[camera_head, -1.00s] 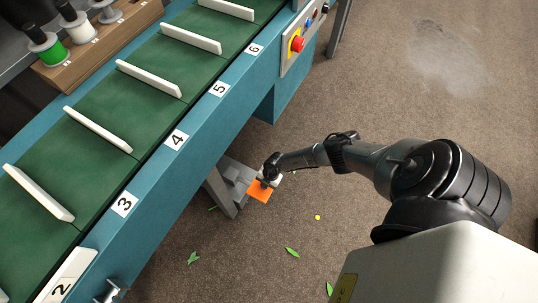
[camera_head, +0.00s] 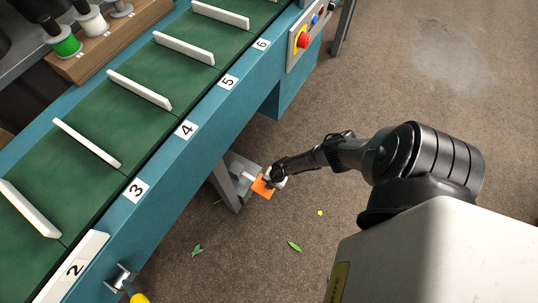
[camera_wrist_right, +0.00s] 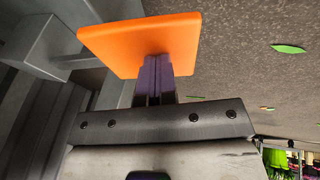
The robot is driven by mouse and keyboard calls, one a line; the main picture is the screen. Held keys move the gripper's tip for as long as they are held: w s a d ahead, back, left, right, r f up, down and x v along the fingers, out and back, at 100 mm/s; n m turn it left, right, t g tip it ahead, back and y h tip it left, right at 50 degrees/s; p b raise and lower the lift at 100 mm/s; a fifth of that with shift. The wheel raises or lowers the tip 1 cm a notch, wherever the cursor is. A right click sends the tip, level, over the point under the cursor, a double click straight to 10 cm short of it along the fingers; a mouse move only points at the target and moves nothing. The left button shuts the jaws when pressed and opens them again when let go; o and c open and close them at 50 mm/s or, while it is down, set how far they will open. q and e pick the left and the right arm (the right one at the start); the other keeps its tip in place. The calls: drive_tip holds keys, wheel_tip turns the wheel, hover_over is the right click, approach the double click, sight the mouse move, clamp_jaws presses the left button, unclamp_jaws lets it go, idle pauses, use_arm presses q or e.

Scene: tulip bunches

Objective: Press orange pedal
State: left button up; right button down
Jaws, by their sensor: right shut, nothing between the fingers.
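The orange pedal (camera_head: 262,188) is a flat square plate low beside the conveyor's leg, on a grey mount, in the head view. In the right wrist view the pedal (camera_wrist_right: 140,42) fills the upper middle. My right gripper (camera_head: 270,178) reaches down to the pedal and covers part of it. Its dark fingers (camera_wrist_right: 153,66) are together and empty, and their tips appear to meet the pedal's face. I cannot tell how far the pedal is pushed down. My left gripper does not show.
The teal conveyor (camera_head: 205,140) with a green belt and white dividers runs diagonally on the left. A control box with a red button (camera_head: 303,41) is at its far end. Spools (camera_head: 66,42) stand at the upper left. The brown floor is open on the right, with a few leaf scraps (camera_head: 294,246).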

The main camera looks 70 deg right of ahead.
drive_tip(key=r+p, duration=0.4)
drive_tip(key=shift+s+r+p, duration=0.15)
drive_tip(key=shift+s+p, duration=0.25)
drive_tip(key=p+v, duration=0.8)
drive_tip(key=v, duration=0.1)
drive_tip(key=shift+s+r, duration=0.2)
drive_tip(key=shift+s, duration=0.2)
drive_tip(key=shift+d, duration=0.1)
idle(4.2)
